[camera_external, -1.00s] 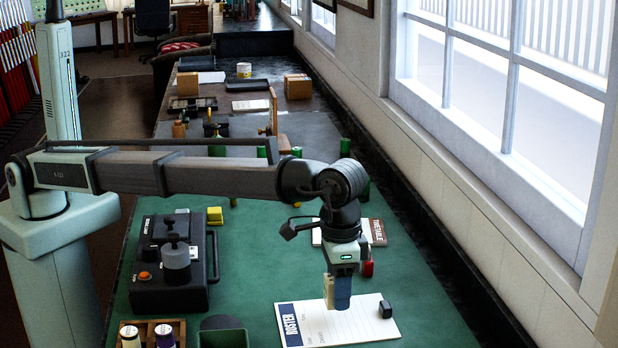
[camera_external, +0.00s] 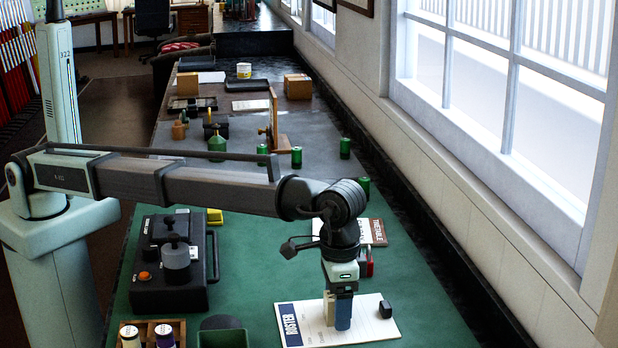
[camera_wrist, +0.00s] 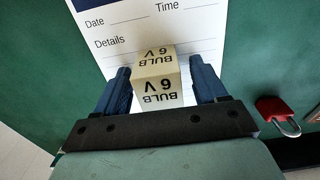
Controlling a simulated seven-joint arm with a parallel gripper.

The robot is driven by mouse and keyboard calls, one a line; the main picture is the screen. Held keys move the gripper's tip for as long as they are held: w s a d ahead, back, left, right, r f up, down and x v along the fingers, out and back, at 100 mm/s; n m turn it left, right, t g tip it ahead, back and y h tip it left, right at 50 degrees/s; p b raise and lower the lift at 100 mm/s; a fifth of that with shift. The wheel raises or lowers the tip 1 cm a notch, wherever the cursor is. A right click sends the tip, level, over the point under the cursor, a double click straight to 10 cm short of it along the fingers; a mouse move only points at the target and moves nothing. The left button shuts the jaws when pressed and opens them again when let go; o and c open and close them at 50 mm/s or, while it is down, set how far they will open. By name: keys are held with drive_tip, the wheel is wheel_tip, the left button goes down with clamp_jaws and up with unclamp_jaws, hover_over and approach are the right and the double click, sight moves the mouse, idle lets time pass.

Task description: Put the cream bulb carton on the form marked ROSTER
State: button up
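The cream bulb carton (camera_external: 330,309), marked BULB 6 V, stands on the white form (camera_external: 363,322). In the wrist view the carton (camera_wrist: 158,82) sits between the blue fingers of my gripper (camera_wrist: 160,85), with a narrow gap visible beside it. The fingers look open around it. The form has a blue band (camera_external: 291,325) at its left with white lettering, which I cannot read surely now. In the wrist view the form (camera_wrist: 145,35) shows Date, Time and Details. My gripper (camera_external: 338,312) is low over the form and partly hides the carton.
A black block (camera_external: 385,309) lies on the form's right side. A red padlock (camera_wrist: 277,110) lies on the green top nearby. A black device (camera_external: 175,265), a green tray (camera_external: 223,338) and a wooden rack (camera_external: 152,326) stand left. Green cylinders (camera_external: 345,148) stand farther back.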

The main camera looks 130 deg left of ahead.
wheel_tip(320, 180, up, 12)
drive_tip(key=shift+r, duration=0.15)
idle(0.7)
drive_tip(key=shift+d, duration=0.1)
